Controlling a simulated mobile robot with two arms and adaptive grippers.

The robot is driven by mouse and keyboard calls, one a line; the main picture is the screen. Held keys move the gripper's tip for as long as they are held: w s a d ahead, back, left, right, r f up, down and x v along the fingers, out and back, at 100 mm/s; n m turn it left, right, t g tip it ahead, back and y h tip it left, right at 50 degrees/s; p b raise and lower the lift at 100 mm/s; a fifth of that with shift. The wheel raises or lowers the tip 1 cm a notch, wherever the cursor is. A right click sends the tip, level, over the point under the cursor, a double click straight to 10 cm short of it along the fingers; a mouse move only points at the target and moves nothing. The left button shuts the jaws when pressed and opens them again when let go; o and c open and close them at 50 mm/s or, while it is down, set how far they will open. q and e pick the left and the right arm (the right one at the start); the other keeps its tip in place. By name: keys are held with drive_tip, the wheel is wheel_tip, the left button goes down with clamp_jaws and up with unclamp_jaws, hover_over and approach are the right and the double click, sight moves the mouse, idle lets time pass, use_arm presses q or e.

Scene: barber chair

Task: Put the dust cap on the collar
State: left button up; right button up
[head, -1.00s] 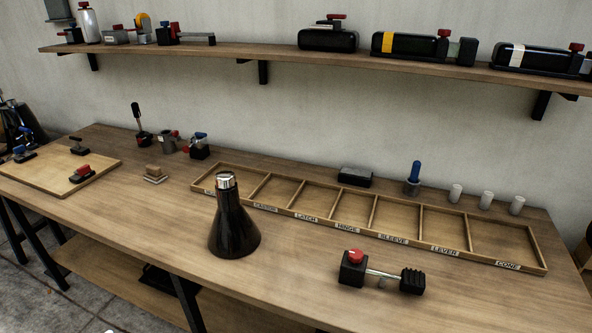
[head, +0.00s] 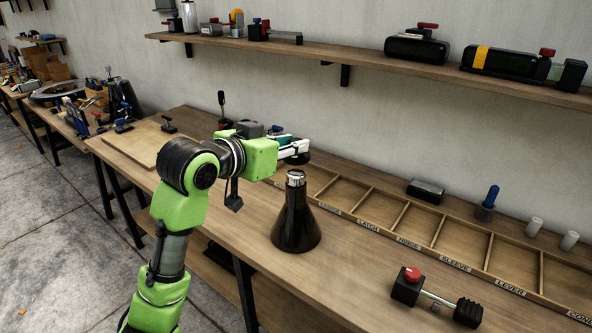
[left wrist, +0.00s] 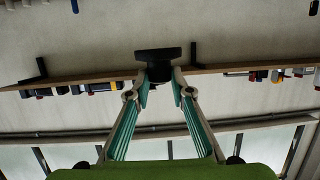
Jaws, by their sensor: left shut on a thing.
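A black conical stand (head: 297,228) is upright on the bench, with a shiny silver collar (head: 295,178) at its top. My left gripper (head: 300,150) is above the collar and shut on a small dark dust cap (head: 297,159). In the left wrist view the cap (left wrist: 158,54) is a flat black disc with a narrower stem between the fingertips (left wrist: 160,75). In the head view the cap appears just above the collar, with a small gap. My right gripper is not in view.
A labelled wooden divided tray (head: 408,243) runs along the back of the bench. A black clamp-like tool with a red knob (head: 412,273) lies at front right. A wall shelf (head: 360,72) holds several devices. My left arm hides part of the bench.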

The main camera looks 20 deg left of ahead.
use_arm(q)
drive_tip(key=shift+w+a+r, duration=0.1)
drive_tip(key=shift+w, duration=0.3)
drive_tip(key=w+a+f+p, duration=0.1)
drive_tip(key=w+f, duration=0.2)
drive_tip(key=w, duration=0.1)
drive_tip(key=w+a+f+p, duration=0.1)
drive_tip(key=w+f+p, duration=0.1)
drive_tip(key=w+f, duration=0.1)
drive_tip(key=w+a+f+p, duration=0.1)
drive_tip(key=w+f, duration=0.2)
drive_tip(key=w, duration=0.2)
drive_tip(key=shift+w+a+f, duration=0.2)
drive_tip(key=shift+w+a, duration=0.05)
drive_tip(key=shift+a, duration=0.15)
wheel_tip(320, 180, down, 2)
drive_tip(key=shift+w+f+p, duration=0.1)
drive_tip(key=shift+f+p, duration=0.05)
drive_tip(key=shift+p, duration=0.8)
drive_tip(key=shift+f, duration=0.65)
drive_tip(key=o, duration=1)
